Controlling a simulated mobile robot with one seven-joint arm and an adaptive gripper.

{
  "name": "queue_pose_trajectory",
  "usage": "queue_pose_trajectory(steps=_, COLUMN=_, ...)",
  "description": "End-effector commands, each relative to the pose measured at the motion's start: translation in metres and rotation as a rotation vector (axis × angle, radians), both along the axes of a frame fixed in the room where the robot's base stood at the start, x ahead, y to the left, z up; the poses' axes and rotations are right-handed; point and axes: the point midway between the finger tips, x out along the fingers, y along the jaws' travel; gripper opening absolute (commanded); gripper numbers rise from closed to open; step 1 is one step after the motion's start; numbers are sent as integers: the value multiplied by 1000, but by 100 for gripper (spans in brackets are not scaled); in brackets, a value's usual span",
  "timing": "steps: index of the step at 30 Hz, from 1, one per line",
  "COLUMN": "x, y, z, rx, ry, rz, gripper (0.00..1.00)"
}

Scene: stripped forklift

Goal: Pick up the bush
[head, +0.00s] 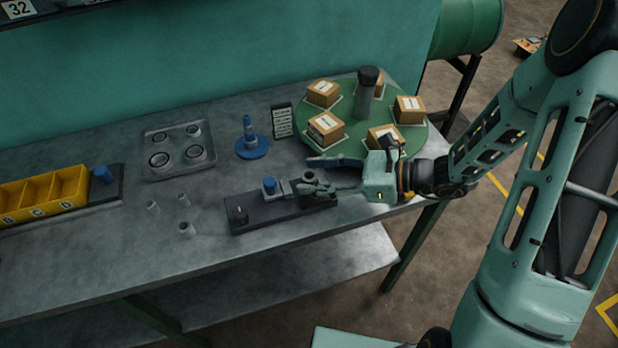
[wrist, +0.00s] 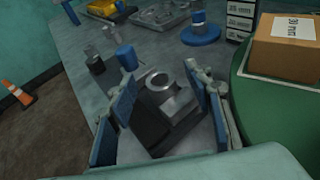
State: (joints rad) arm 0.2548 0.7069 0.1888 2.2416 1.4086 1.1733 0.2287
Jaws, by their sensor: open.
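A grey metal bush (wrist: 164,82), ring-shaped with an open bore, shows in the wrist view. It appears to sit on or in a grey block (wrist: 178,108) on the dark fixture plate; I cannot tell how deep. My gripper (wrist: 167,108) is open, with blue-padded fingers on the left and right of the bush and block, and clear gaps show between. In the head view my gripper (head: 322,176) reaches in from the right over the right end of the dark fixture plate (head: 262,216). Its fingers hide much of the block and bush there.
A green turntable (head: 350,150) with boxes lies close behind my gripper. A blue stand (head: 251,145), a ring tray (head: 180,170) and a yellow bin (head: 45,193) are farther left.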

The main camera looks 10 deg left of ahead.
Motion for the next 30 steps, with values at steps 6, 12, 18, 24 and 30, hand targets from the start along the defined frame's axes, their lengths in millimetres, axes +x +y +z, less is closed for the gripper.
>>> queue_pose_trajectory(steps=6, x=0, y=0, z=0, rx=0, ry=0, rz=0, gripper=35)
queue_pose_trajectory(steps=12, x=0, y=0, z=0, rx=0, ry=-1, rz=0, gripper=13)
queue_pose_trajectory(steps=18, x=0, y=0, z=0, rx=1, ry=-1, rz=0, gripper=0)
queue_pose_trajectory(steps=24, x=0, y=0, z=1, rx=1, ry=-1, rz=0, gripper=0)
queue_pose_trajectory(steps=30, x=1, y=-1, z=9, rx=1, ry=-2, rz=1, gripper=0)
